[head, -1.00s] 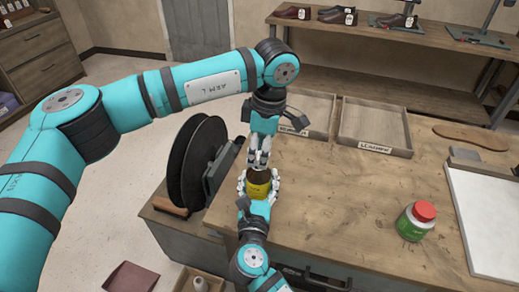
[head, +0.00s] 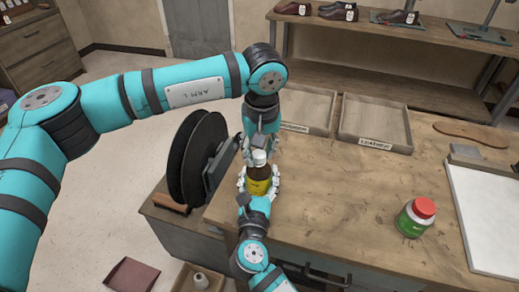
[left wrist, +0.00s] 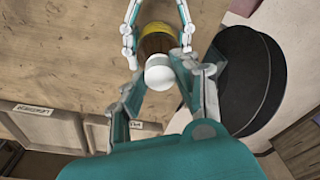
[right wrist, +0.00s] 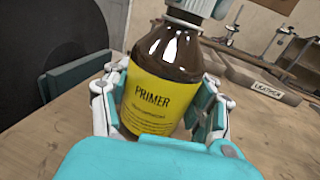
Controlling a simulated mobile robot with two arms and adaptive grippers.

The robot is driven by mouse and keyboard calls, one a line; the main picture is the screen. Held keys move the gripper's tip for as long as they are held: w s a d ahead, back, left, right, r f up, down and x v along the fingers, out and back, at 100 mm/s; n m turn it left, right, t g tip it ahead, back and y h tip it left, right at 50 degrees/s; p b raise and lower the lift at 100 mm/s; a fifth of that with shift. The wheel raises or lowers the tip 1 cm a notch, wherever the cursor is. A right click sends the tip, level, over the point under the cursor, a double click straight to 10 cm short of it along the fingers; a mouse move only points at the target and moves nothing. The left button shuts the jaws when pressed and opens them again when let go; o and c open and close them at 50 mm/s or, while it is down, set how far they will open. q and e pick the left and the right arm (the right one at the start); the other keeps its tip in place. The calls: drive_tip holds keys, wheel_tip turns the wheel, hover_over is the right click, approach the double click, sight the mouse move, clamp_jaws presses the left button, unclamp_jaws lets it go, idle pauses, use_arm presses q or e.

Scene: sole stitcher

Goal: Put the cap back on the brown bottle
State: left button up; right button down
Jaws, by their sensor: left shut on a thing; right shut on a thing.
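The brown bottle (head: 257,174) with a yellow label stands roughly upright near the table's front left corner. My right gripper (head: 258,184) is shut around its body; the right wrist view shows the label (right wrist: 155,103) reading PRIMER between the fingers. The white cap (head: 259,157) is at the top of the bottle, and it also shows in the left wrist view (left wrist: 160,73). My left gripper (head: 261,146) is above the bottle, shut on the cap with its fingers at the cap's sides. I cannot tell whether the cap is seated on the threads.
A green jar with a red lid (head: 416,217) stands to the right on the wooden table (head: 330,215). Two shallow trays (head: 377,125) lie at the back. A white board (head: 487,220) is at the right edge. Black discs (head: 198,160) stand left of the bottle.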

use_arm(q)
drive_tip(key=m, duration=0.6)
drive_tip(key=shift+m+h, duration=0.3)
drive_tip(key=shift+h, duration=0.1)
drive_tip(key=m, duration=0.5)
drive_tip(key=shift+a+m+h, duration=0.1)
drive_tip(key=shift+m+h, duration=0.2)
drive_tip(key=shift+m, duration=0.1)
drive_tip(key=o, duration=0.7)
drive_tip(key=shift+r, duration=0.1)
drive_tip(key=shift+r, duration=2.2)
drive_tip(key=shift+c, duration=0.5)
